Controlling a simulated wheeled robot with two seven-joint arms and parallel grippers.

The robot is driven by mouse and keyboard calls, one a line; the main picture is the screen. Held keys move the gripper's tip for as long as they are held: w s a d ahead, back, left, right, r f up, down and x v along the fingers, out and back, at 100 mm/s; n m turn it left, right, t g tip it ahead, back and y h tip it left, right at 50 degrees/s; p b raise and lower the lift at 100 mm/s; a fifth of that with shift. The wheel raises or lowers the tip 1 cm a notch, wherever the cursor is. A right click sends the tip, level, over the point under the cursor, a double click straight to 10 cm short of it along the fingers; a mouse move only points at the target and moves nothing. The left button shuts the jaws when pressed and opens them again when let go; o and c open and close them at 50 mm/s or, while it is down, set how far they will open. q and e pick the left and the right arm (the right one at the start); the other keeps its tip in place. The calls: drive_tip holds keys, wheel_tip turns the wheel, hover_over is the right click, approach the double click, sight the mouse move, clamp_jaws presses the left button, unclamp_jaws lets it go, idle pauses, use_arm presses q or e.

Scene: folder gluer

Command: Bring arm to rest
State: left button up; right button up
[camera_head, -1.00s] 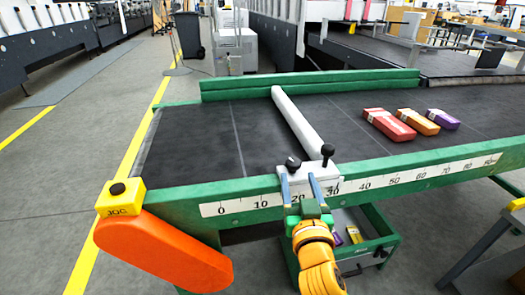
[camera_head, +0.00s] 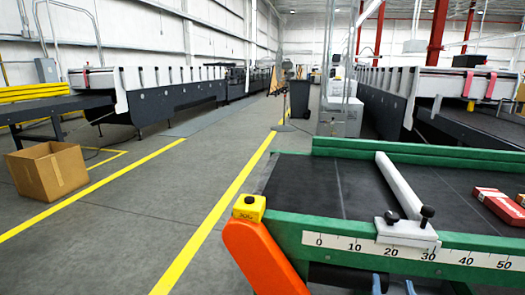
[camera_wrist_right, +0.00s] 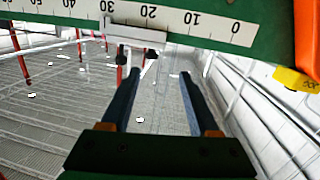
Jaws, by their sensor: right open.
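My right gripper (camera_head: 393,286) shows only as two blue fingertips at the bottom edge of the head view, below the ruler. In the right wrist view my right gripper (camera_wrist_right: 157,85) is open, with nothing between its fingers. The white guide bar (camera_head: 398,184) lies across the dark belt. Its white clamp block (camera_head: 407,232), with two black knobs, sits at the ruler near 20 to 30. The clamp block also shows in the right wrist view (camera_wrist_right: 133,33), beyond the fingertips and apart from them. My left gripper is not in view.
The green-framed conveyor (camera_head: 470,238) fills the lower right. A red box (camera_head: 498,207) lies on its belt. An orange guard (camera_head: 262,262) and a yellow button box (camera_head: 249,207) are at its left end. A cardboard box (camera_head: 47,171) stands on the floor left. The aisle between is clear.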

wheel_tip(320, 180, down, 13)
drive_tip(key=w+a+n+g+y+p, duration=0.1)
drive_tip(key=a+n+g+y+p, duration=0.1)
drive_tip(key=a+n+g+y, duration=0.1)
drive_tip(key=s+a+f+n+g+y+p, duration=0.1)
drive_tip(key=s+f+g+p, duration=0.15)
drive_tip(key=f, duration=0.45)
drive_tip(key=s+a+f+n+g+y+p, duration=0.1)
drive_tip(key=s+f+g, duration=0.1)
drive_tip(key=s+f, duration=0.35)
use_arm(q)
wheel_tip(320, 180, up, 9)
drive_tip(key=p, duration=0.3)
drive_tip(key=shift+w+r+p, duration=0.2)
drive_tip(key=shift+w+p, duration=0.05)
drive_tip(key=shift+p, duration=0.1)
use_arm(e)
drive_tip(key=s+f+g, duration=0.3)
drive_tip(key=s+f, duration=0.3)
drive_tip(key=s, duration=0.7)
drive_tip(key=s+f+n+g+y, duration=0.1)
drive_tip(key=s+f+g, duration=0.3)
drive_tip(key=s, duration=0.9)
wheel_tip(320, 180, down, 4)
drive_tip(key=shift+a+r, duration=0.2)
drive_tip(key=shift+a, duration=0.25)
